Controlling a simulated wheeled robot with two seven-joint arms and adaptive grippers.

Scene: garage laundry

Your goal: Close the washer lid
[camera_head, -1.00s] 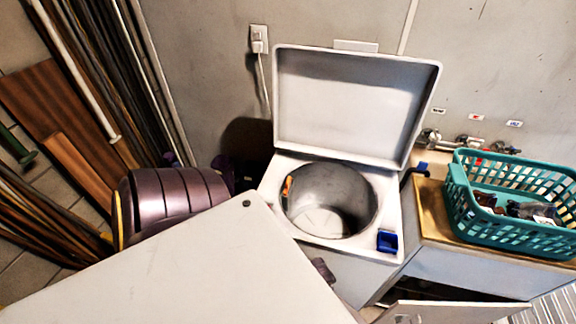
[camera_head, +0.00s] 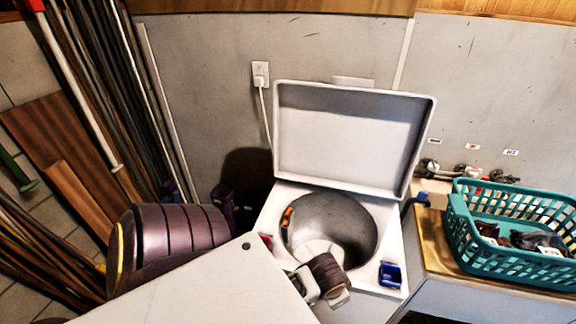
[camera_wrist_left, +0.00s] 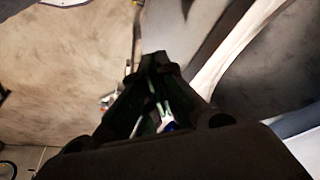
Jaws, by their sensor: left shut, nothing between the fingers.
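The white washer (camera_head: 392,235) stands against the wall with its top opening and metal drum (camera_head: 340,228) uncovered. Its pale square lid (camera_head: 350,132) is raised, leaning back towards the wall. A purple-and-white part of my left arm is in front of the washer's near edge, low in the head view. I cannot make out its fingertips there. In the left wrist view my left gripper (camera_wrist_left: 155,62) is dark, with its fingers together and nothing seen held. The surfaces behind it are blurred. My right gripper is in neither view.
A teal laundry basket (camera_head: 510,232) sits on the surface right of the washer, near the wall taps (camera_head: 462,172). A blue tray (camera_head: 390,275) is at the washer's right front corner. Long poles (camera_head: 85,95) and brown boards lean at the left. A flat white surface fills the near foreground.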

